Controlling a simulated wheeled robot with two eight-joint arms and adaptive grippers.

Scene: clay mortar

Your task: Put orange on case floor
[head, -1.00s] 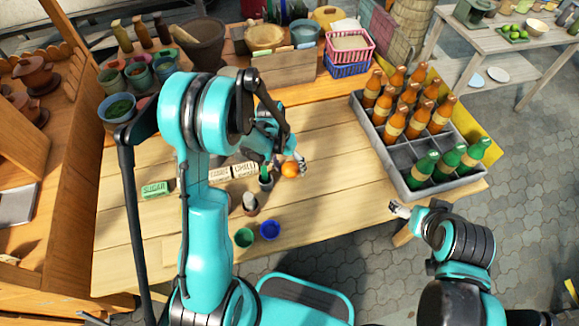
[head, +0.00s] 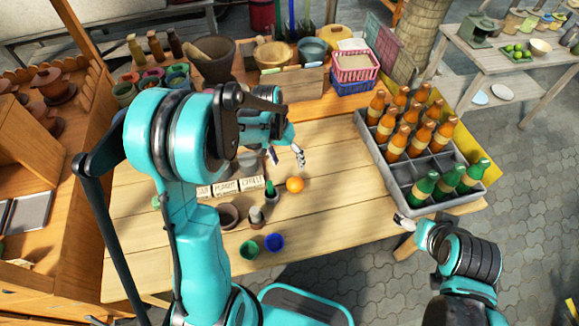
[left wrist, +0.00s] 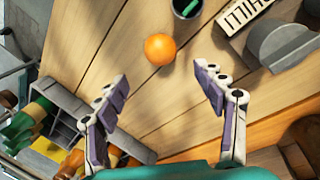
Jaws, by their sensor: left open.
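The orange (head: 295,184) lies on the wooden table, right of the small pots and word blocks. It also shows in the left wrist view (left wrist: 160,49), ahead of the fingers. My left gripper (head: 287,157) is above the table, just behind the orange and apart from it. In the left wrist view its fingers (left wrist: 162,88) are spread with nothing between them. The grey case (head: 400,176) stands on the right of the table, with orange bottles (head: 404,130) and green bottles (head: 447,181) in its compartments. My right gripper (head: 404,223) is near the table's front right edge; its jaw state is unclear.
Word blocks (head: 226,187), a green cup (head: 249,250) and a blue cup (head: 274,242) are left of and in front of the orange. Pink and blue baskets (head: 356,66) stand at the back. The table between orange and case is clear.

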